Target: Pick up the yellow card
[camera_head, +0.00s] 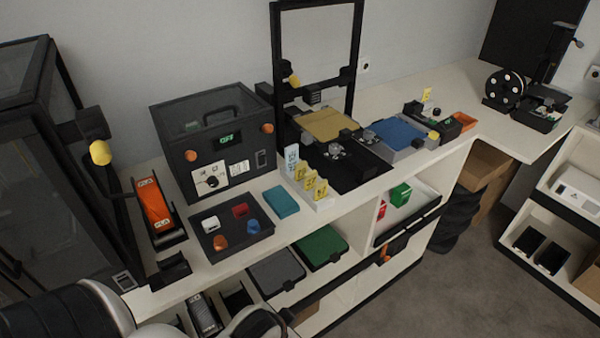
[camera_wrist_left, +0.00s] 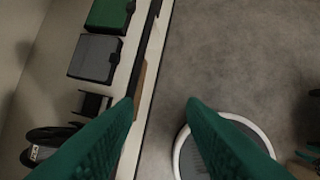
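Several yellow cards (camera_head: 309,180) stand upright in a white holder (camera_head: 325,204) near the front edge of the counter in the head view. No yellow card shows in the left wrist view. My left gripper (camera_wrist_left: 163,102) has green fingers spread wide apart with nothing between them. It points down over the floor beside the shelf front, away from the cards. My right gripper is not clearly in view.
A teal box (camera_head: 281,201) and a dark tray (camera_head: 230,232) with small parts lie left of the holder. A black printer (camera_head: 350,170) stands behind it. Green (camera_head: 320,247) and grey (camera_head: 276,271) bins sit on the shelf below. Grey floor (camera_head: 440,285) is clear at right.

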